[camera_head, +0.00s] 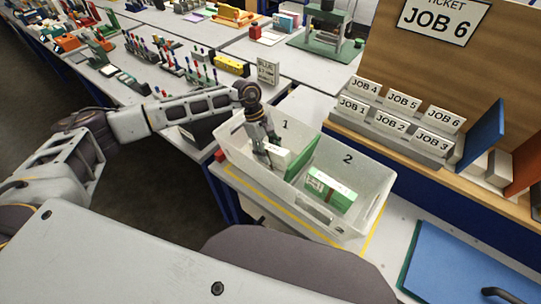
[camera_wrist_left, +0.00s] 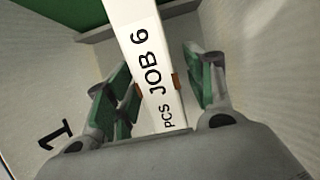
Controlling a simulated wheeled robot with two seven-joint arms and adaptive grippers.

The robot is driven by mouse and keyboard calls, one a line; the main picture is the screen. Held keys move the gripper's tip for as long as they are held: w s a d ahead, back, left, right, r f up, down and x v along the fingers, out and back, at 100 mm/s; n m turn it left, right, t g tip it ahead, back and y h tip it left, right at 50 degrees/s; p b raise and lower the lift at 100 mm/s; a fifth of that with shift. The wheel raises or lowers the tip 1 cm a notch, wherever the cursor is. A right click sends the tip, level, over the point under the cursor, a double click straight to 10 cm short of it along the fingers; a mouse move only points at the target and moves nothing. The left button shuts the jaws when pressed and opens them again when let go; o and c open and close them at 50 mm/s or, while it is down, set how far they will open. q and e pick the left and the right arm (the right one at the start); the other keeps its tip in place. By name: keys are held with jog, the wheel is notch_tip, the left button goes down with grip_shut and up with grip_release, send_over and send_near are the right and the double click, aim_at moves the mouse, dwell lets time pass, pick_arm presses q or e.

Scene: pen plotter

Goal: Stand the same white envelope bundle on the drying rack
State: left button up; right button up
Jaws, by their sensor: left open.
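The white envelope bundle (camera_wrist_left: 150,50), printed "JOB 6", stands in compartment 1 of a pale two-compartment bin (camera_head: 378,212). The bundle's white top (camera_head: 279,157) shows in the head view beside my gripper. My left gripper (camera_head: 267,153) reaches down into compartment 1. In the left wrist view its green-padded fingers (camera_wrist_left: 160,88) are open, one on each side of the bundle, with gaps visible. The bundle's lower part is hidden. I cannot pick out the drying rack with certainty. My right gripper is out of view.
A green-and-white bundle (camera_head: 331,191) lies in compartment 2, beyond a green divider (camera_head: 302,158). Tiered JOB card holders (camera_head: 390,124) stand behind the bin, below a wooden board (camera_head: 385,65). A blue panel (camera_head: 465,262) lies at the front right.

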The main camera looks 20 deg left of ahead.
pick_arm(q)
jog(key=shift+s+d+f, duration=0.1)
jog(key=shift+d+f, duration=0.1)
jog(key=shift+f, duration=0.55)
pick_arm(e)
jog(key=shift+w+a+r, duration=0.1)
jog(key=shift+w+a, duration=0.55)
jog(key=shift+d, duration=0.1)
pick_arm(q)
jog(key=c, duration=0.5)
grip_shut()
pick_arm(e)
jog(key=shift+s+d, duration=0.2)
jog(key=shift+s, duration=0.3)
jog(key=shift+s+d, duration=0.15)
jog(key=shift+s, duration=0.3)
